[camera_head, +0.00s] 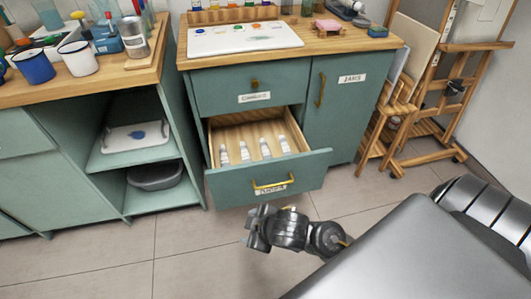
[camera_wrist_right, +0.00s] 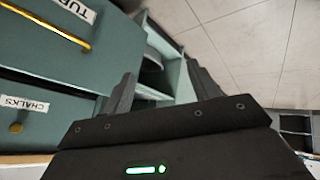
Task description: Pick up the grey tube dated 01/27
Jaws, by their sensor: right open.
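My left gripper is not in view.
A closed drawer (camera_head: 215,95) labelled CHALKS sits above the open one, below a wooden worktop (camera_head: 340,45). A cupboard door (camera_head: 335,110) is closed at right. Open shelves (camera_head: 140,150) are at left, an easel (camera_head: 435,95) at far right. The tiled floor in front is clear.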

